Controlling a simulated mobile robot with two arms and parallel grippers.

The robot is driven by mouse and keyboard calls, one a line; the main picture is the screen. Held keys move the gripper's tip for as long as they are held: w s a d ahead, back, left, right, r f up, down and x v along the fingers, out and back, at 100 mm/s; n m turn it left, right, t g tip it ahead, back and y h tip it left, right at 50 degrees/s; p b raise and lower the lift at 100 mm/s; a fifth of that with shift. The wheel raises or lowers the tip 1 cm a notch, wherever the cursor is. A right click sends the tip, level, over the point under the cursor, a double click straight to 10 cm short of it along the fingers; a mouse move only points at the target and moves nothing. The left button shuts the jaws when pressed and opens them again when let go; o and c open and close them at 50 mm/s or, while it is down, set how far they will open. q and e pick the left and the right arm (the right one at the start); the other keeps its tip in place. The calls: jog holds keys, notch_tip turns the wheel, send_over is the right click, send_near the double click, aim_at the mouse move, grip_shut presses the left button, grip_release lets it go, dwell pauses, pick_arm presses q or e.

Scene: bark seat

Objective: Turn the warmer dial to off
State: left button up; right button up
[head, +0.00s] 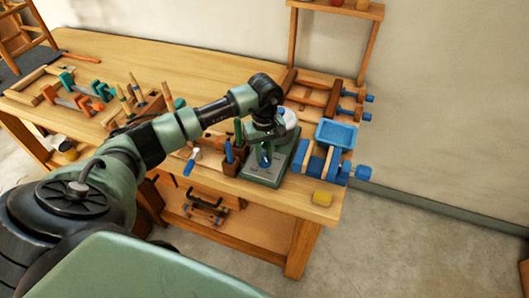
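A green appliance with a flat base plate (263,178) stands near the front right of the workbench; it looks like the warmer. A pale rounded part (291,118) shows at its top right. A small blue part (265,161) shows low on its front; I cannot tell if it is the dial. My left arm reaches across the bench from the lower left. My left gripper (262,141) points down over the appliance, and its fingers are too small and dark to read. I cannot tell whether it touches anything. My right gripper is out of view.
The wooden workbench (190,68) stands by a wall. A brown holder (231,164) with tools is left of the appliance. A blue tray (337,133), blue-handled clamps and a yellow block (322,198) are at its right. Clamps (85,97) fill the left; the back middle is clear.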

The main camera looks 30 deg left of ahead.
pick_arm(q)
grip_shut()
